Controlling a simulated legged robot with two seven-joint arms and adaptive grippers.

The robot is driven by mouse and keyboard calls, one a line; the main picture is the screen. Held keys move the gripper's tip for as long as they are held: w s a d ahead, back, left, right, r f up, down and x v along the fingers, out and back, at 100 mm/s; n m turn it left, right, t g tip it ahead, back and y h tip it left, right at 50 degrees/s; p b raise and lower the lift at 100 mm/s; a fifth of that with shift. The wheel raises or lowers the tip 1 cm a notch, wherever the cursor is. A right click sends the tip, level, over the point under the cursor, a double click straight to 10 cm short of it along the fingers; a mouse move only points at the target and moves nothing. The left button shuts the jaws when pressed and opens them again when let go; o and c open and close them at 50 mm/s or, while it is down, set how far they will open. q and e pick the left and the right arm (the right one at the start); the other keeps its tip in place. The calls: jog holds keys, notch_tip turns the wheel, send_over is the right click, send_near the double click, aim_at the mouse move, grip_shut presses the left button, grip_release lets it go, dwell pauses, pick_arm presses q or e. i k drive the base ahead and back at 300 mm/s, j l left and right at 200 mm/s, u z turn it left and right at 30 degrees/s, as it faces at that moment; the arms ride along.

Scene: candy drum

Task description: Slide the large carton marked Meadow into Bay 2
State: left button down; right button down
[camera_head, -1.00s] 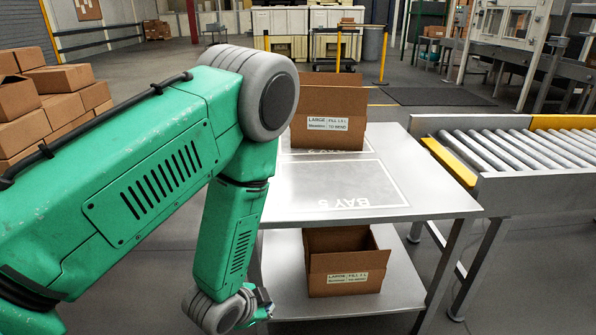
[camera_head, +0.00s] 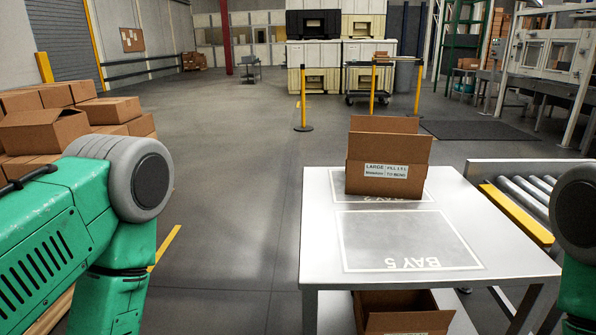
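An open brown carton (camera_head: 388,160) stands upright at the far end of the grey table (camera_head: 330,268). Its white label reads "LARGE"; the name below is too small to read surely. It covers part of a far outlined bay (camera_head: 415,193), whose lettering is partly hidden. A nearer outlined bay (camera_head: 405,238) is empty; its inverted lettering looks like "BAY 5", but the digit is uncertain. Another open carton (camera_head: 400,315) sits below the tabletop, cut off by the frame. My arms show at both sides, but neither gripper is in view.
A roller conveyor (camera_head: 530,197) with a yellow edge adjoins the table's right side. Brown cartons (camera_head: 70,125) are piled at the left. A yellow post (camera_head: 303,100) stands on the floor behind. The floor left of the table is open.

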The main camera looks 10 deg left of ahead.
aim_at(363, 178)
jog(key=i+j+u, duration=0.2)
jog(key=j+u, duration=0.2)
jog(key=i+j+u, duration=0.25)
jog(key=j+u, duration=0.2)
jog(key=i+j+u, duration=0.4)
jog(key=i+z, duration=0.15)
jog(key=i, duration=0.25)
jog(key=i+j+z, duration=0.15)
jog(key=i, duration=0.25)
jog(key=i+z, duration=0.25)
jog(key=z, duration=0.25)
jog(key=i+j+z, duration=0.1)
jog(key=i+z, duration=0.2)
jog(key=z, duration=0.2)
jog(key=i+j+z, duration=0.2)
jog(key=z, duration=0.3)
jog(key=i+j+z, duration=0.2)
jog(key=z, duration=0.3)
jog(key=j, duration=0.1)
